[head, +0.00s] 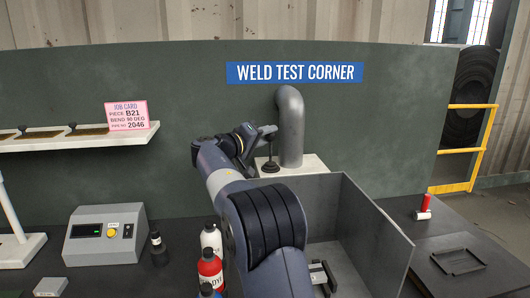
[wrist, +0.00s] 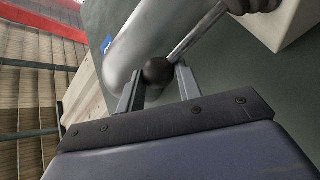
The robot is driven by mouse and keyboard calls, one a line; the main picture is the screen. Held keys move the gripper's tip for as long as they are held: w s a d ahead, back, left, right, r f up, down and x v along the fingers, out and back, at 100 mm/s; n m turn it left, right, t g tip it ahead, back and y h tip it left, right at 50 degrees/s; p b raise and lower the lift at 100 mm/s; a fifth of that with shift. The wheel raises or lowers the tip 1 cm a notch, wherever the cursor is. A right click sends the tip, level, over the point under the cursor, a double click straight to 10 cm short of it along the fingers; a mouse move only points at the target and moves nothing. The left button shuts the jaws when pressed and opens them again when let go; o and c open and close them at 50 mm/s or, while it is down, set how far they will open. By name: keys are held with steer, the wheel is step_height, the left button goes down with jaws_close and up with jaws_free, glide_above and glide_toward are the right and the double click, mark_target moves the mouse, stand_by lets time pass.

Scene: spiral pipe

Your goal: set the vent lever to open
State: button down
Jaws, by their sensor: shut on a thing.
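The vent lever shows in the wrist view as a grey metal rod (wrist: 197,35) with a round black knob (wrist: 157,71). The rod slants up and right to a dark base, cut by the top edge. My gripper (wrist: 158,78) has its two fingers on either side of the knob, shut on it. In the head view my gripper (head: 267,131) is left of the grey bent pipe (head: 291,125). The lever's black base (head: 271,167) sits on the white block (head: 312,163) beneath it. The lever's markings cannot be seen.
An open grey metal bin (head: 385,228) stands at the right of my arm. Red and white bottles (head: 210,268) stand close to its left. A control box (head: 105,234) is on the bench at left, below a shelf (head: 80,137).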

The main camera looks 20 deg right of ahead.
steer(key=shift+s+a+f+m+h+b, duration=0.15)
steer(key=shift+s+f+m+h+b, duration=0.3)
steer(key=shift+b, duration=1.5)
steer(key=shift+s+a+f+m+h+b, duration=0.2)
steer(key=shift+s+m+b, duration=0.5)
steer(key=shift+b, duration=1.2)
steer(key=shift+s+a+f+m+h+b, duration=0.1)
steer(key=shift+s+f+m+h+b, duration=0.35)
steer(key=shift+b, duration=1.5)
steer(key=m+b, duration=0.1)
steer(key=b, duration=0.1)
steer(key=s+m+h+b, duration=0.1)
steer(key=b, duration=0.1)
steer(key=shift+s+a+b, duration=0.15)
steer(key=shift+s+b, duration=0.1)
steer(key=shift+b, duration=0.05)
steer(key=shift+f, duration=0.1)
steer(key=c, duration=1.3)
jaws_free()
steer(key=shift+c, duration=0.2)
steer(key=o, duration=0.3)
steer(key=shift+s+r, duration=0.15)
steer(key=shift+r, duration=0.1)
steer(key=v, duration=1)
steer(key=shift+a+f+b, duration=0.2)
steer(key=shift+a+b, duration=0.15)
steer(key=shift+d, duration=0.1)
